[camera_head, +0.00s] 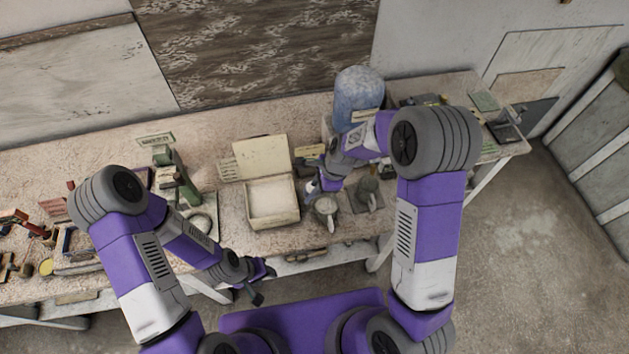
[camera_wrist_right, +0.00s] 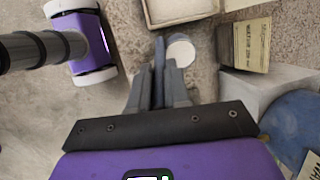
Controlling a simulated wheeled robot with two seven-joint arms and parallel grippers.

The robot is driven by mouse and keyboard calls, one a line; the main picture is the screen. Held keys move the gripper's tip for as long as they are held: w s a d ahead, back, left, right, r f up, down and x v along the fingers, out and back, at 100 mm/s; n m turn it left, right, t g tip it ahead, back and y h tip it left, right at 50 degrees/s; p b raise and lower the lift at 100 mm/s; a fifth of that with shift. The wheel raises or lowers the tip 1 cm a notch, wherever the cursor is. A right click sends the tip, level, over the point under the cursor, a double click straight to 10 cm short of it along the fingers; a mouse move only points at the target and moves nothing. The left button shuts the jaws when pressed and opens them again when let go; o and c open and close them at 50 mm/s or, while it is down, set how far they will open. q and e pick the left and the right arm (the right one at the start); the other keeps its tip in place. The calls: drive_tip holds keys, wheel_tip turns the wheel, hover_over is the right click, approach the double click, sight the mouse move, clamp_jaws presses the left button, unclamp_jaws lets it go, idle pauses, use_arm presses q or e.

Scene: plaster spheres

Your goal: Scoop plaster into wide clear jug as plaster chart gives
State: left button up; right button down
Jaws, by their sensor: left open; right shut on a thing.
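An open cream box (camera_head: 289,216) of white plaster stands mid-bench, its lid (camera_head: 262,157) raised behind. Two handled jugs are right of it: a pale-filled one (camera_head: 326,208) and a darker one (camera_head: 368,190); I cannot tell which is the wide clear jug. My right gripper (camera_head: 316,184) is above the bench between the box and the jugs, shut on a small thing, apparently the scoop. In the right wrist view a white round shape (camera_wrist_right: 181,52) shows just past the fingertips. My left gripper (camera_head: 264,284) is open and empty before the bench's front edge. No chart is readable.
A blue rounded container (camera_head: 358,92) stands behind my right forearm. A printed card (camera_head: 308,153) stands behind the right gripper. A green device (camera_head: 178,180) is left of the box. Tools crowd the bench's far left; small items fill its right end.

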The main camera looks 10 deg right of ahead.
drive_tip(key=s+d+f+t+y+b, duration=0.2)
drive_tip(key=d+f+y+b, duration=0.3)
drive_tip(key=b, duration=2.3)
drive_tip(key=shift+s+d+f+t+y, duration=0.4)
drive_tip(key=shift+f+t+y, duration=0.4)
drive_tip(key=shift+f+y, duration=0.4)
idle(0.3)
drive_tip(key=shift+f, duration=0.1)
drive_tip(key=shift+s+d+f+t+y+b, duration=0.35)
drive_tip(key=shift+f+y+b, duration=0.3)
drive_tip(key=shift+b, duration=1.4)
